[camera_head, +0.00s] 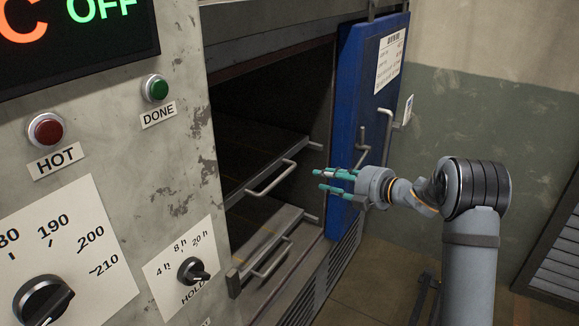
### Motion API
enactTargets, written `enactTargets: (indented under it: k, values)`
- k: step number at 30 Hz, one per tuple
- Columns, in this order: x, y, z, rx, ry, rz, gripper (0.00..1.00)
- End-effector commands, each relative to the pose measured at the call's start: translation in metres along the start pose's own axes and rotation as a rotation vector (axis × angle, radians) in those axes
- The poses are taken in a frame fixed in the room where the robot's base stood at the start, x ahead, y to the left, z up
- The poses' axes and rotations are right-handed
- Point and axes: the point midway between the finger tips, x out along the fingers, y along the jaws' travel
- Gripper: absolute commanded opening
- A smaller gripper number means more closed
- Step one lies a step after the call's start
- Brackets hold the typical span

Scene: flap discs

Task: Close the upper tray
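The upper tray (245,150) is a dark shelf in the oven opening, and its front edge and bar handle (270,180) show near the opening. The lower tray (262,228) is below it, with its own bar handle (273,258), and its front reaches out toward the lower front of the oven. My gripper (317,180) has teal fingers, parted one above the other, with nothing visible between them. It points left at the upper tray's handle and appears apart from it, to its right in the picture.
The blue oven door (352,80) stands open behind my gripper, with metal handles on it. The grey control panel (110,150) with knobs and buttons borders the opening on the left. The floor (375,290) at lower right looks mostly free. A louvered grey unit (560,260) stands at far right.

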Motion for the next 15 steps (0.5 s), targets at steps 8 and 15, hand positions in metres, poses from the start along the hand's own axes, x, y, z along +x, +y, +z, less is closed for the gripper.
enactTargets:
  k: [8,15]
  values:
    - [-0.008,0.000,-0.070,-0.317,0.251,0.039,0.33]
    - [0.023,0.001,-0.079,-0.331,0.249,0.039,0.33]
